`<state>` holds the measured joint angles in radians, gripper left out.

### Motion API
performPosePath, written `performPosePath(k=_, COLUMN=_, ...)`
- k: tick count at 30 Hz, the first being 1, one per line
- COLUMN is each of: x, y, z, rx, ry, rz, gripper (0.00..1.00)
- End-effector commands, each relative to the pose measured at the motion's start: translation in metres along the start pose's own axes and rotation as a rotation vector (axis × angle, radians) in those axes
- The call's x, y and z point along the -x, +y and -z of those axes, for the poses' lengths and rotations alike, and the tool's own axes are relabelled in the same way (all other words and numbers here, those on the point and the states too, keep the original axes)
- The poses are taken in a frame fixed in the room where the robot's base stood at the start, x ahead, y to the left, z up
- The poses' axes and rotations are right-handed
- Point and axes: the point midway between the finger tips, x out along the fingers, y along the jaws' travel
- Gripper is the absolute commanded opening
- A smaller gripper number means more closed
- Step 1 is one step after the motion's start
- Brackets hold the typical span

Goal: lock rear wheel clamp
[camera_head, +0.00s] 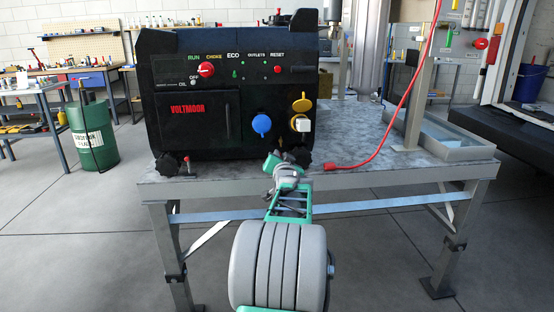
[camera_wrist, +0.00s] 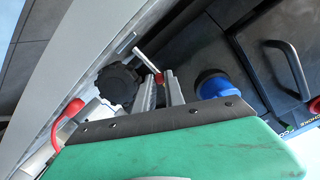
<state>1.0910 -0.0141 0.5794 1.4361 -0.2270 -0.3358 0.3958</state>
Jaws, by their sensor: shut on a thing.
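The black generator (camera_head: 240,130) stands on the grey bench. Two black wheels show at its base: a left wheel (camera_head: 167,165) with a red-tipped clamp (camera_head: 187,162) beside it, and a right wheel (camera_head: 304,159). My gripper (camera_head: 279,160) is low in front of the generator, just left of the right wheel. In the wrist view, my gripper (camera_wrist: 160,88) is shut on a clamp lever with a red part (camera_wrist: 160,77) and a pale bar (camera_wrist: 146,61). The wheel (camera_wrist: 117,85) is beside the fingers. The fingers hide part of the clamp. I cannot tell whether it is locked.
A blue cap (camera_head: 262,125) and a yellow cap (camera_head: 301,104) stick out of the panel above my gripper. A red cable (camera_head: 398,115) ends on the bench (camera_head: 400,170) at right. A grey tray (camera_head: 455,152) lies farther right.

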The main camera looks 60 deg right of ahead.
Motion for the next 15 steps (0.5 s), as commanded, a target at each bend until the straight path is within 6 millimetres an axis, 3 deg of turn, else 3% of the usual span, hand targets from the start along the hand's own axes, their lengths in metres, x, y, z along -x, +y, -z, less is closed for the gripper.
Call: performPosePath(k=15, x=-0.0001, y=0.0035, z=0.0012, rx=-0.050, ry=-0.003, rz=0.002, gripper=0.00)
